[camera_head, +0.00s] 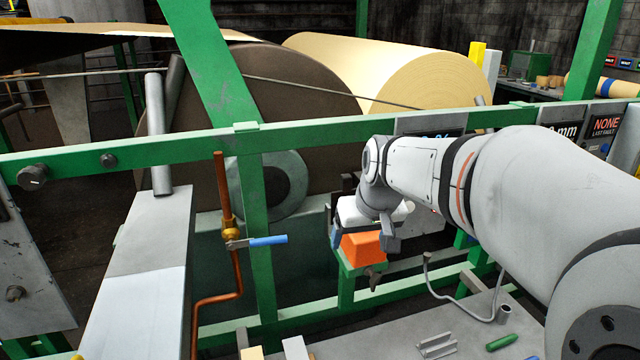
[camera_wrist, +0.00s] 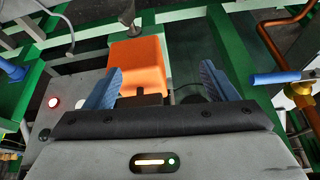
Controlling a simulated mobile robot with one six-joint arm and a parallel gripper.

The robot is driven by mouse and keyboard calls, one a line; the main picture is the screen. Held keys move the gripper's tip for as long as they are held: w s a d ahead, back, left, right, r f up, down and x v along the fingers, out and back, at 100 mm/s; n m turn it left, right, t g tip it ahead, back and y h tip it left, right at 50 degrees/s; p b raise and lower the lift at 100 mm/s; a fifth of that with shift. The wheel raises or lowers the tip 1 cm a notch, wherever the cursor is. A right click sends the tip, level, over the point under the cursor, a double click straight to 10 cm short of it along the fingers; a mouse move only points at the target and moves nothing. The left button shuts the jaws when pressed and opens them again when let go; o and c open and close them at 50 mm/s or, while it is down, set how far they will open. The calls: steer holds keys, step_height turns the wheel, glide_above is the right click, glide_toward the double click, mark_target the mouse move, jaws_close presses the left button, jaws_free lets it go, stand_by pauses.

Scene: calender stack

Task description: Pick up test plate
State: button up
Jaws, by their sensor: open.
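I cannot pick out the test plate for certain in either view. My gripper (camera_head: 362,232) hangs at the green frame in the middle of the head view, pointing down. In the wrist view its two blue fingers (camera_wrist: 160,70) stand wide apart, with nothing held between them. An orange block (camera_head: 363,249) sits on a green bracket just below my gripper. In the wrist view the orange block (camera_wrist: 138,66) shows beyond the fingers, nearer the left one. A small dark piece shows at its near edge. Whether the fingers touch the block, I cannot tell.
A green rail (camera_head: 330,142) and upright (camera_head: 257,230) stand close by. A copper pipe with a blue-handled valve (camera_head: 267,240) is left of my gripper; its blue handle (camera_wrist: 277,78) is at right in the wrist view. A grey bench (camera_head: 385,342) holds a green cylinder (camera_head: 501,342).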

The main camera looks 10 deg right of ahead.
mark_target(348, 183)
steer(key=shift+o, duration=1.3)
steer(key=shift+n+t, duration=0.5)
steer(key=shift+t, duration=0.4)
steer(key=w+r, duration=0.2)
steer(key=w, duration=0.3)
steer(key=w+r+p, duration=0.1)
steer(key=w, duration=0.4)
steer(key=w+r+p, duration=0.1)
steer(key=w+r, duration=0.1)
steer(key=w, duration=0.3)
steer(key=shift+w+d+r, duration=0.25)
steer(key=shift+r, duration=0.1)
steer(key=x, duration=0.2)
steer(key=p+x, duration=0.1)
steer(key=x, duration=0.3)
steer(key=shift+d+f+p, duration=0.1)
steer(key=shift+d+p, duration=0.2)
steer(key=shift+p, duration=0.1)
steer(key=shift+w+a+f, duration=0.1)
steer(key=shift+w+f, duration=0.25)
steer(key=shift+f, duration=0.25)
steer(key=shift+c, duration=0.4)
steer(key=shift+r, duration=0.1)
steer(key=c, duration=1)
